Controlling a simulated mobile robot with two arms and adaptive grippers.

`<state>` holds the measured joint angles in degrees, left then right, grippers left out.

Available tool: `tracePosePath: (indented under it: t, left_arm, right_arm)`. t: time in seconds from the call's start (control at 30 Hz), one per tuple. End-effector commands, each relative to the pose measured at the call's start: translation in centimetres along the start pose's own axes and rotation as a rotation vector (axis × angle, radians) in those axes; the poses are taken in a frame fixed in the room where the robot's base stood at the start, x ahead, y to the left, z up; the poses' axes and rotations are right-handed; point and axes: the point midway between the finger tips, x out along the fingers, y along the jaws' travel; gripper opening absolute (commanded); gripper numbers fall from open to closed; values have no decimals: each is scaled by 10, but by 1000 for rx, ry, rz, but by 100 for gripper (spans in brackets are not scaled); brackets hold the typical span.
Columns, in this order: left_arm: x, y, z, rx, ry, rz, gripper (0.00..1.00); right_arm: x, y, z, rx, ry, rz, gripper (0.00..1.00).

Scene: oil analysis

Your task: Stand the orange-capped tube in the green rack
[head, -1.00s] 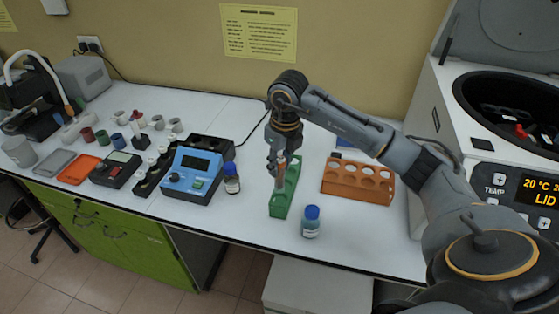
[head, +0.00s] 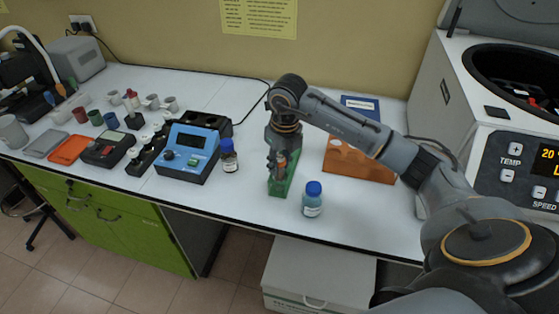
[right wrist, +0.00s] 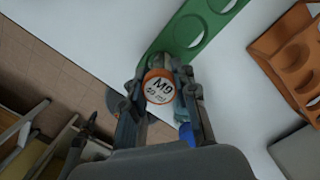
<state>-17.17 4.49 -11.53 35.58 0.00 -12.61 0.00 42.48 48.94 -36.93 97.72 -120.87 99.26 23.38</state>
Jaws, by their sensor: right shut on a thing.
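My right gripper (head: 279,167) is shut on the orange-capped tube (right wrist: 160,88). In the right wrist view its round cap, with a white lettered top and an orange rim, sits between the two fingers. The tube's lower part is hidden under the cap. The green rack (head: 284,187) stands on the bench below the gripper, partly hidden by it. In the right wrist view the rack (right wrist: 204,27) shows round holes, and the cap overlaps its near end. I cannot tell whether the tube's lower end is inside a hole. My left gripper is not in view.
A blue-capped bottle (head: 313,199) stands close to the rack's right front. An orange-brown rack (head: 358,162) is behind my right arm. The centrifuge (head: 480,110) is at the right.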

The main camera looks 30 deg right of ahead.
Motion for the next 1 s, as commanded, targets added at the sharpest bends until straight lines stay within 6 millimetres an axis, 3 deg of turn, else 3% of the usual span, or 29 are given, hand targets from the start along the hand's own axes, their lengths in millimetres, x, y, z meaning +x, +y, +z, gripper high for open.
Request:
tracePosePath:
  t: [0.23, 0.27, 0.37, 0.77, 1.0]
  left_arm:
    - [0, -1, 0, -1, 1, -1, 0]
    - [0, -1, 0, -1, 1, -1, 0]
    - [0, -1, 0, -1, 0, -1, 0]
    - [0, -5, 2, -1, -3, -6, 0]
    - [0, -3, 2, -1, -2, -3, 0]
  right_arm:
    - [0, 0, 0, 0, -1, 0, 0]
    - [0, 0, 0, 0, -1, 0, 34]
    - [0, 0, 0, 0, -1, 0, 55]
    - [-7, 0, 1, 0, -3, 0, 55]
    - [-51, -1, 2, 0, -8, -1, 55]
